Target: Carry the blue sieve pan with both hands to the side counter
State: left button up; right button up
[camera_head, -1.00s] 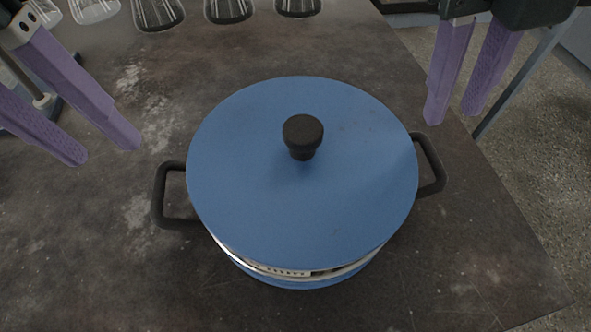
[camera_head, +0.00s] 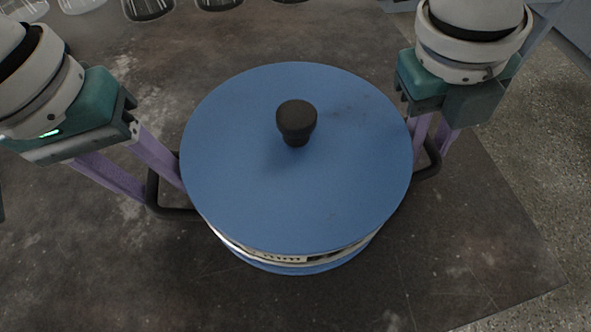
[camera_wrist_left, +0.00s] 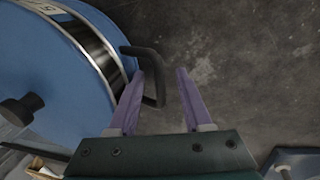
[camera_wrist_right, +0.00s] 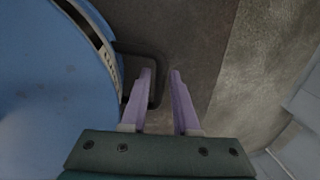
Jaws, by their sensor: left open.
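The blue sieve pan (camera_head: 300,262) sits on the dark worktop under a blue lid with a black knob (camera_head: 296,116). It has a black loop handle on each side. My left gripper (camera_head: 162,194) is open at the left handle (camera_head: 172,213); in the left wrist view the handle's outer bar (camera_wrist_left: 157,90) lies between the fingers. My right gripper (camera_head: 432,148) is at the right handle (camera_head: 428,172); in the right wrist view its fingers (camera_wrist_right: 160,72) are apart, with the handle's outer bar (camera_wrist_right: 156,92) between them and a gap showing.
Several clear glass vessels (camera_head: 150,6) stand along the worktop's back edge. The dark worktop (camera_head: 120,280) is clear around the pan. Its right edge is near the right handle, with speckled floor (camera_head: 540,170) beyond.

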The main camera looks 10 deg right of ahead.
pick_arm(q)
jog(key=c, duration=0.4)
pick_arm(e)
jog(key=c, duration=0.4)
pick_arm(q)
grip_shut()
pick_arm(e)
grip_shut()
dwell(0.3)
